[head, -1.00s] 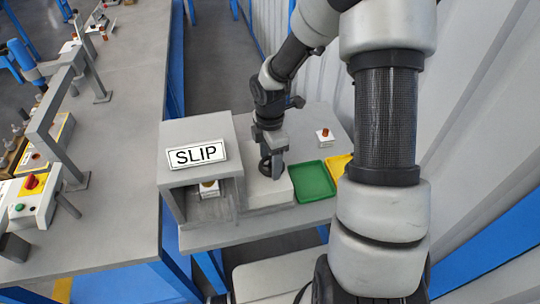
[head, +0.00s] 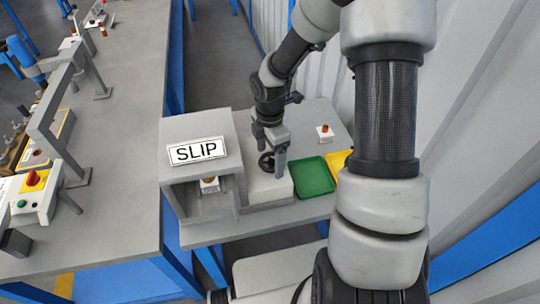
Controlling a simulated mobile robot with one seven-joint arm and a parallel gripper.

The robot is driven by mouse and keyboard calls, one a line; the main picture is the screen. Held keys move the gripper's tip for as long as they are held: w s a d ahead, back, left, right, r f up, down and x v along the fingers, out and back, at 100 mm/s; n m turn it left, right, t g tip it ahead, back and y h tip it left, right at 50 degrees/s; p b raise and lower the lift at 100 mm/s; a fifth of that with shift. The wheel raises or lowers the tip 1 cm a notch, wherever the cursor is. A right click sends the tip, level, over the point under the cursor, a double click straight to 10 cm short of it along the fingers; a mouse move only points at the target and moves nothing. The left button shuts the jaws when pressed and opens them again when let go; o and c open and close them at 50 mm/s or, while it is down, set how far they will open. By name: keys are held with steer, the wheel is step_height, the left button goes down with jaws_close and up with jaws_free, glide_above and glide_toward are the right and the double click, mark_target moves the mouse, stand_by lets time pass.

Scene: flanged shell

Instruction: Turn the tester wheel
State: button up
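The tester is a grey box with a "SLIP" label (head: 196,152) on its top and an open bay at its front. A small white piece with a yellowish-brown top (head: 209,184) sits inside the bay. The black tester wheel (head: 266,162) is on the lighter block (head: 268,187) at the tester's right side. My gripper (head: 273,164) points down at the wheel, with a finger visible on its right side. The fingers partly hide the wheel, and I cannot tell whether they touch it or how far apart they are.
A green tray (head: 313,177) and a yellow tray (head: 338,160) lie right of the tester. A small white piece with an orange-red top (head: 325,133) stands behind them. A long grey bench (head: 120,140) with a control box (head: 33,196) is at the left. A corrugated wall is at the right.

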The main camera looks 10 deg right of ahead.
mark_target(270, 161)
steer(key=shift+r, duration=0.1)
step_height(270, 161, up, 17)
steer(key=p, duration=0.2)
steer(key=shift+r, duration=0.15)
stand_by(0.5)
